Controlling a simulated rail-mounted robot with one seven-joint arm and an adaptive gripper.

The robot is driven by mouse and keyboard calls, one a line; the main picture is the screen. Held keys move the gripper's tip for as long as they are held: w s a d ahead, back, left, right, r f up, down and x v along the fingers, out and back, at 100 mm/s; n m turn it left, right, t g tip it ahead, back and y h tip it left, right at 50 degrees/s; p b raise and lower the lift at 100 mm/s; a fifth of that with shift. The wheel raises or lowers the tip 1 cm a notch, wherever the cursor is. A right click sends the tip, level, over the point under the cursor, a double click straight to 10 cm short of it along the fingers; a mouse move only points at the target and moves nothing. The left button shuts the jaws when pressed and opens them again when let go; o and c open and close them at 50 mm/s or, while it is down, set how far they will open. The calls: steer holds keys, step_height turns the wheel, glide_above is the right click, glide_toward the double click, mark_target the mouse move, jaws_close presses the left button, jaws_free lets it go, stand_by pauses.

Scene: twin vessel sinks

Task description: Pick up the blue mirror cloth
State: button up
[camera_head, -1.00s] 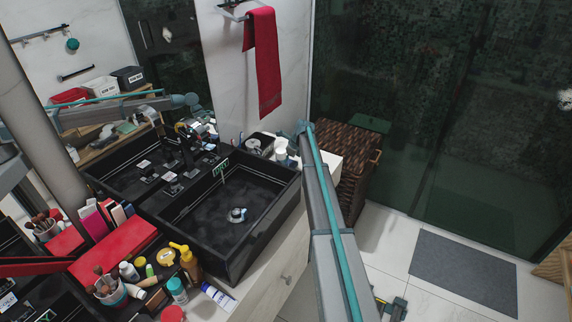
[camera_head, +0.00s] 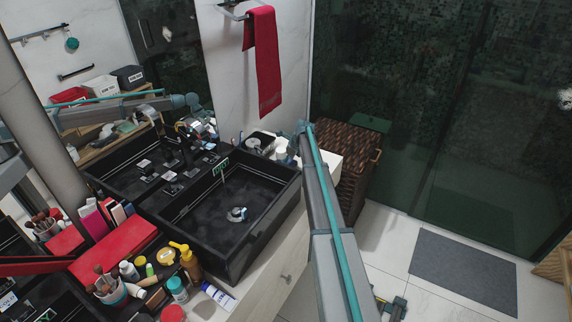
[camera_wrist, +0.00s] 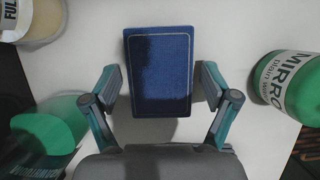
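The blue mirror cloth (camera_wrist: 158,72) shows in the wrist view as a flat, dark blue rectangle with a pale stitched border. It lies on a white surface, partly in shadow. My gripper (camera_wrist: 161,80) is open, with one finger on each side of the cloth and a narrow gap at each side. How high the fingertips are above the surface is hard to tell. In the head view, the cloth cannot be made out, and my arm hides part of the counter's right end.
In the wrist view, a green bottle labelled "MIRRO" (camera_wrist: 290,84) lies right of the cloth. A green translucent object (camera_wrist: 45,128) is at left, and a round container (camera_wrist: 38,18) at upper left. The head view shows the black sink (camera_head: 236,215) and a wicker basket (camera_head: 360,185).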

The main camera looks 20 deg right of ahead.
steer(key=c, duration=0.7)
steer(key=shift+c, duration=0.2)
step_height(320, 180, up, 10)
steer(key=b, duration=0.3)
steer(key=shift+r, duration=0.25)
